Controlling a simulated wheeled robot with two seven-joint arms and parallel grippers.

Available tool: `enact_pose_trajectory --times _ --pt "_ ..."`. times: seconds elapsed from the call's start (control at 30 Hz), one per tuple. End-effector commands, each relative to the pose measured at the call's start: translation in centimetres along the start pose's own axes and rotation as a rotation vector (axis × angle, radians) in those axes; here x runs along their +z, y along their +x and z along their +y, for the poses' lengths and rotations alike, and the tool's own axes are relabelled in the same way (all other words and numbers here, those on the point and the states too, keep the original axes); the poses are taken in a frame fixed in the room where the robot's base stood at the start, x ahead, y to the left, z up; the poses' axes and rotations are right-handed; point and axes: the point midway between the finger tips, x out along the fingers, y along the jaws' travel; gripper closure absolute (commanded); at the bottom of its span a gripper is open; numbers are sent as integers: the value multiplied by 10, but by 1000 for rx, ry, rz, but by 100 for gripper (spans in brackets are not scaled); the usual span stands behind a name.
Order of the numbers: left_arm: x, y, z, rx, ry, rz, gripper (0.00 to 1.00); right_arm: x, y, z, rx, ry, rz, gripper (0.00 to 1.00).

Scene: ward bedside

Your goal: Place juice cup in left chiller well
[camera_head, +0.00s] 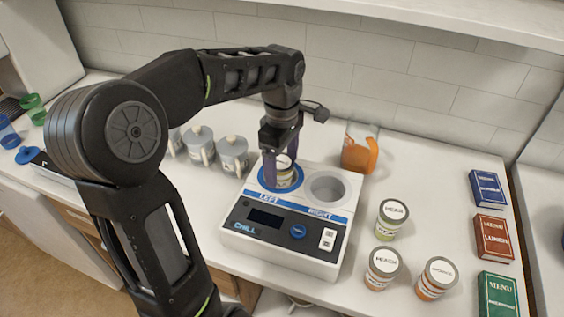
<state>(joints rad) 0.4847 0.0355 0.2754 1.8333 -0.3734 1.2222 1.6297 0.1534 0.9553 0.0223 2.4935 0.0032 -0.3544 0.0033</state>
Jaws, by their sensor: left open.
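A small lidded cup (284,179) stands upright in the blue-ringed left well of the white chiller (252,246). Its label is too small to read, so I cannot tell for sure that it is the juice cup. The right well (327,188) is empty. My left gripper (281,160) points down over the left well, its purple fingers open on either side of the cup's top and partly hiding it. I cannot tell whether they touch it. My right gripper is not in view.
Three lidded jars (383,268) stand right of the chiller. An orange pitcher (358,155) stands behind it, near the wall. Grey mugs (233,155) stand to its left. Menu boxes (493,238) line the right edge. Clear counter lies between jars and boxes.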

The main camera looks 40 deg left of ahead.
Motion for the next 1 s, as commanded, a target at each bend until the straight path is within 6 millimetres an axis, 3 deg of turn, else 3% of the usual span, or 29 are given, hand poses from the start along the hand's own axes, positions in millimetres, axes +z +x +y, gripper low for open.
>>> enact_pose_trajectory --times 0.27,0.53,0.6,0.7,1.0 --pt "0 -15 1 3 0 1 21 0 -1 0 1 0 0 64" --pt "0 -69 1 4 0 0 21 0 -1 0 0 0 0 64" --pt "0 -91 0 0 0 0 21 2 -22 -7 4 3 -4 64" --pt "0 -107 0 0 0 0 21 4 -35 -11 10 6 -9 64" --pt "0 -124 0 0 0 0 21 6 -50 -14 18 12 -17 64"
